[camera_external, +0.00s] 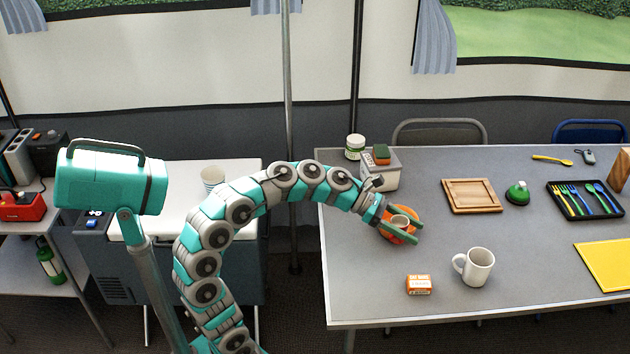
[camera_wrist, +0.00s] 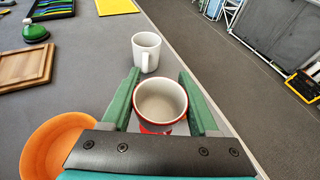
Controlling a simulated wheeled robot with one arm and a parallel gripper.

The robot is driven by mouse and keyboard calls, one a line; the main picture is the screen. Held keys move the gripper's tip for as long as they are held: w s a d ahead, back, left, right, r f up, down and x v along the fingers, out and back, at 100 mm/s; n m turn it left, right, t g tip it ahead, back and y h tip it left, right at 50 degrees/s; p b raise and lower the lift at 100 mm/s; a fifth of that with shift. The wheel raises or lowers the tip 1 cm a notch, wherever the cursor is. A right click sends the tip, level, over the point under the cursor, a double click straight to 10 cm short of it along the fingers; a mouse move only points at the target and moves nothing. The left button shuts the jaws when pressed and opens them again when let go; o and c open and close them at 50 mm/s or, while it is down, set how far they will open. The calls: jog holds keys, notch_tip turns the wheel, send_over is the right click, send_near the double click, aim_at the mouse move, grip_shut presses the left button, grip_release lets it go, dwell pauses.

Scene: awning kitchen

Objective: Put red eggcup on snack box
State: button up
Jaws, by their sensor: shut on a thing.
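The red eggcup (camera_wrist: 162,103) has a pale inside and a red rim. My gripper (camera_wrist: 158,76) is shut on it, with one green finger on each side. In the external view the eggcup (camera_external: 400,220) is upright in front of or above the orange bowl; its height is hard to tell. The snack box (camera_external: 418,286) is a small orange and white box on the table near its front edge.
An orange bowl (camera_wrist: 48,142) is close beside my gripper. A white mug (camera_external: 474,267) stands right of the snack box. A wooden tray (camera_external: 471,196), green bell (camera_external: 517,193) and cutlery tray (camera_external: 585,213) lie farther back. The table is clear left of the snack box.

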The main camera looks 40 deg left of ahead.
aim_at(430, 286)
jog(key=s+d+m+g, duration=0.2)
jog(key=d, duration=0.8)
jog(key=shift+s+h, duration=0.25)
jog(key=shift+h, duration=0.05)
jog(key=shift+f+b, duration=0.95)
jog(key=shift+f, duration=2.75)
jog(key=shift+f, duration=0.1)
jog(key=o, duration=1.4)
